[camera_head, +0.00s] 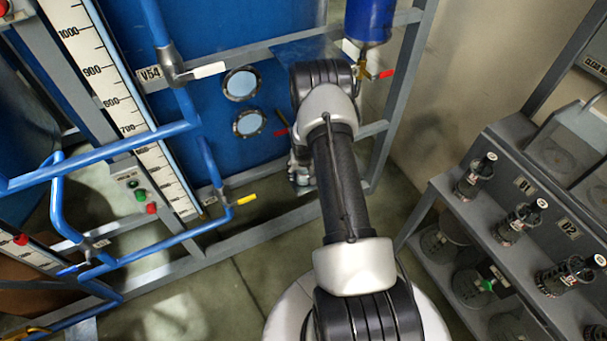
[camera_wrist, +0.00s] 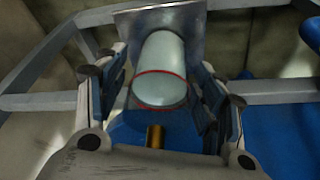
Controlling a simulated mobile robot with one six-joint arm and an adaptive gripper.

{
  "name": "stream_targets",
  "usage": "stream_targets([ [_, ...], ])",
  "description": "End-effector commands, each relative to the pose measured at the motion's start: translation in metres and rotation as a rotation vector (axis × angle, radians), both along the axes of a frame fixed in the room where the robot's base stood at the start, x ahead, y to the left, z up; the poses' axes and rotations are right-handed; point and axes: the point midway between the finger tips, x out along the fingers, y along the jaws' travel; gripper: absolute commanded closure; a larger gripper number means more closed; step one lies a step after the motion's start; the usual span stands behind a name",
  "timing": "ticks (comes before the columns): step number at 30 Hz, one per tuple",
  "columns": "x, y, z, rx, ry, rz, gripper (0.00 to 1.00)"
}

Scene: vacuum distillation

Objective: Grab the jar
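The jar (camera_wrist: 161,62), a pale whitish cylinder with a red ring around its near end, shows in the wrist view against a square metal plate (camera_wrist: 222,22). My gripper (camera_wrist: 163,78) has its two fingers spread on either side of the jar. Narrow gaps show between the finger pads and the jar, so it looks open and not clamped. A brass-coloured nozzle (camera_wrist: 155,136) shows below the jar, near the gripper's palm. In the head view my arm hides the jar, and only a bit of my gripper shows below the arm's end.
A blue vessel (camera_head: 369,18) with a red-handled brass valve (camera_head: 383,74) hangs right of my arm's end. Grey frame bars (camera_head: 392,95) and blue pipes (camera_head: 110,150) surround the area. A rack (camera_head: 500,150) with several dark bottles stands at right. Open floor (camera_head: 215,285) lies front left.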

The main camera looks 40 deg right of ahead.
Motion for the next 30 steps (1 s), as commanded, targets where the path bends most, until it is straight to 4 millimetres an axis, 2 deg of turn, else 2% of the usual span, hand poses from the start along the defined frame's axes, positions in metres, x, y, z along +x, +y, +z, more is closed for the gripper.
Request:
stream_targets([
  [2,0.0,0.0,0.0001,0.0,0.0,0.0,0.45],
  [21,0.0003,-0.0001,0.0005,-0.001,-0.001,0.0,0.88],
  [30,-0.0028,0.0003,0.0047,0.0,-0.001,-0.002,0.89],
])
